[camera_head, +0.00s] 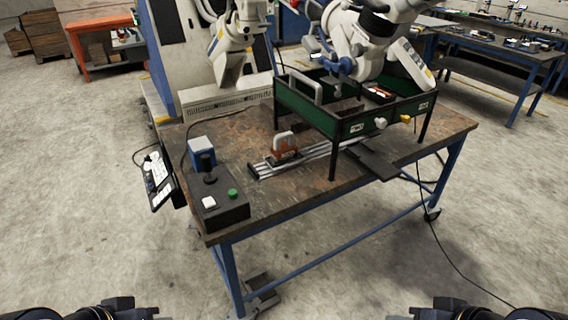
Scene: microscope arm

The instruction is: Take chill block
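I cannot tell for sure which thing is the chill block. An orange block with a whitish handle (285,146) sits on a silver slotted rail (310,157) on the worktable. A small blue and white block (202,152) stands at the table's left, behind a control box. My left gripper (128,309) is at the bottom left edge and my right gripper (438,309) at the bottom right edge. Both are partly cut off, dark, and far from the table. Their finger openings do not show clearly.
The worktable (245,185) has a brown worn top and blue legs. A green-sided raised frame (358,124) stands on its right, under a white robot arm (365,40). A black control box (220,205) has a joystick and buttons. The floor between me and the table is clear.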

